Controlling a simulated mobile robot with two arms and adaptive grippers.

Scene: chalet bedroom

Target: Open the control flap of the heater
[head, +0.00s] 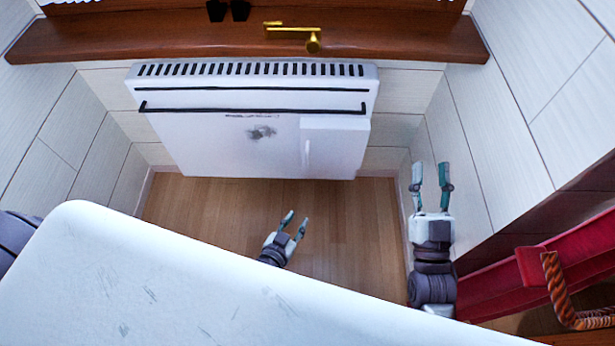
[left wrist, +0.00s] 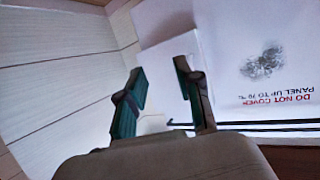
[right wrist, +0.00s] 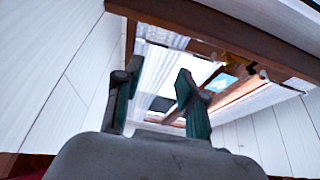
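The white heater (head: 225,150) hangs on the wall below the sill, with slots along its top edge. Its control flap (head: 340,145) is a raised white panel at the lower right of the front and looks shut. In the left wrist view, the heater (left wrist: 225,80) shows upside down with red warning print, and a raised panel that looks like the flap (left wrist: 170,60) lies beyond the fingers. My left gripper (head: 293,224) is open and empty, in front of and below the flap, apart from it. My right gripper (head: 431,176) is open and empty, right of the heater near the side wall.
A wooden sill (head: 170,38) runs above the heater, with a gold handle (head: 300,30) over it. A red upholstered piece (head: 500,285) with a rope (head: 557,285) is at the right. Wooden floor (head: 200,205) is clear before the heater. The right wall (head: 490,120) is close to my right gripper.

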